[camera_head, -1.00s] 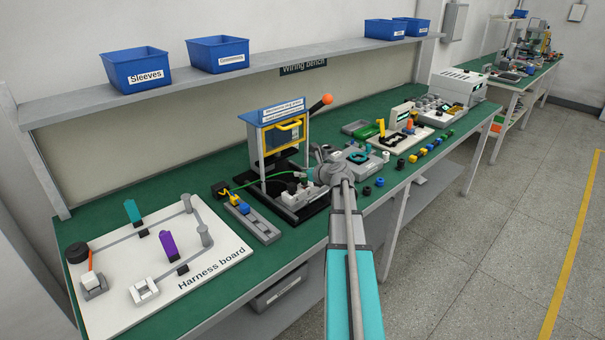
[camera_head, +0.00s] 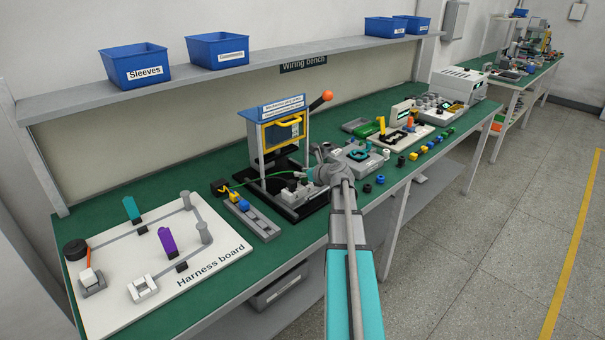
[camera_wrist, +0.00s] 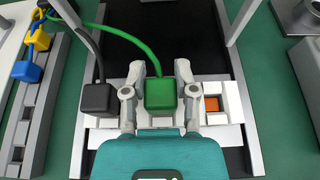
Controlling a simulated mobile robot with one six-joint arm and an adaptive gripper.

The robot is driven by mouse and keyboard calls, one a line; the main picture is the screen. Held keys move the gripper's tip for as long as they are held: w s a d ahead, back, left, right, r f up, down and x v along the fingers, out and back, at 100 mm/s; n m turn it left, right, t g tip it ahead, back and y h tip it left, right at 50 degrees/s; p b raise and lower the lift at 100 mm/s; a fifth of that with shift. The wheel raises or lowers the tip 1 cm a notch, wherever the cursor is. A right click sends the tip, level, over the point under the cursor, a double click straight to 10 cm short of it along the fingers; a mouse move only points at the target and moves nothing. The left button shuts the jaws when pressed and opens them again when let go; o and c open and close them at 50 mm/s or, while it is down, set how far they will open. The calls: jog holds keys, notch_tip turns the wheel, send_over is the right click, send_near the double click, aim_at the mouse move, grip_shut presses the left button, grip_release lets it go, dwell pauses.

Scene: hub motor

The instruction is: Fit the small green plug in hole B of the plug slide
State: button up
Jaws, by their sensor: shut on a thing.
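The small green plug (camera_wrist: 160,94) is between the two fingers of my gripper (camera_wrist: 160,76), which is shut on it, in the wrist view. Its green cable (camera_wrist: 112,33) curves away to the upper left. The plug is over the middle of the pale plug slide (camera_wrist: 235,134); I cannot tell if it is above a hole or inside one. A black plug (camera_wrist: 96,98) sits at the slide's left part. An open square hole with an orange floor (camera_wrist: 212,104) is right of the green plug. No hole letters are readable. In the head view, my wrist partly hides the slide (camera_head: 294,193).
The press frame's posts (camera_head: 308,141) rise close around the slide. A grey rail (camera_wrist: 48,103) with blue (camera_wrist: 27,71) and yellow (camera_wrist: 39,41) plugs lies to the left. The harness board (camera_head: 150,270) is further left. Small loose parts stand right of my arm.

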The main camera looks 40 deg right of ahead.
jog(key=shift+f, duration=0.3)
jog(key=o, duration=1.1)
jog(key=shift+c, duration=0.2)
jog(key=shift+r, duration=0.2)
